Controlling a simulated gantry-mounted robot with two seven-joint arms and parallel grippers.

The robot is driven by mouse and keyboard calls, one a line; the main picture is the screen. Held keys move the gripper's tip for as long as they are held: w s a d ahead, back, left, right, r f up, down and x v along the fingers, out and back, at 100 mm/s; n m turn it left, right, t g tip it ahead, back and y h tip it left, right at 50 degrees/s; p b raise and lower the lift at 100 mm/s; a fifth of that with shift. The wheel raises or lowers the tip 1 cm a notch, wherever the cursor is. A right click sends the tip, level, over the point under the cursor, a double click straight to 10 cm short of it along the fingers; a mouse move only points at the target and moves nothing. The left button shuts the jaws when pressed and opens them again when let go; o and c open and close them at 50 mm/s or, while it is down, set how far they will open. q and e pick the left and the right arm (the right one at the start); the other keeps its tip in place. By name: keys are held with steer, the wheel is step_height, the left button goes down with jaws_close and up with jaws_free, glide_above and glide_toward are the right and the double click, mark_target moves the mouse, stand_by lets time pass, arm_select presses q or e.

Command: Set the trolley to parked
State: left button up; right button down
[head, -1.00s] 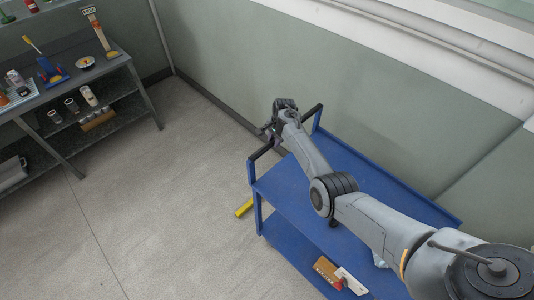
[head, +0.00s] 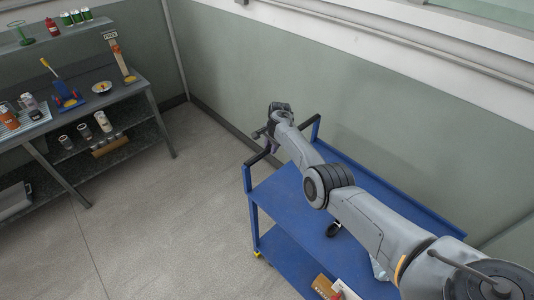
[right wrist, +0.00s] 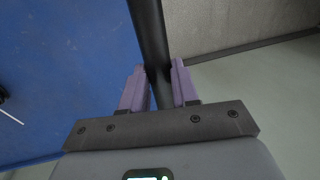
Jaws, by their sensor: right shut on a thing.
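The trolley (head: 285,198) is blue, with an upper deck, a lower shelf (head: 285,262) and a black push handle (head: 256,157) at its far end. My right arm reaches across the upper deck. My right gripper (head: 265,134) is at the handle. In the right wrist view, its two purple fingers (right wrist: 159,88) are shut on the black handle bar (right wrist: 150,35). A small yellow patch (head: 257,254) shows on the floor at the trolley's left leg; most of it is hidden. My left gripper is not in view.
A grey workbench (head: 148,92) with tools, cans and a bowl stands at the left, under a shelf (head: 45,38) with cans. The green wall (head: 370,120) runs close along the trolley's right side. Open floor (head: 170,215) lies between bench and trolley. A brown box (head: 322,287) lies on the lower shelf.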

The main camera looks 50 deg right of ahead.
steer(key=shift+w, duration=0.45)
steer(key=c, duration=1)
jaws_free()
steer(key=shift+o, duration=0.8)
steer(key=shift+d+r, duration=0.1)
steer(key=shift+r, duration=0.35)
step_height(320, 180, up, 10)
steer(key=s+p, duration=0.2)
steer(key=shift+p, duration=0.35)
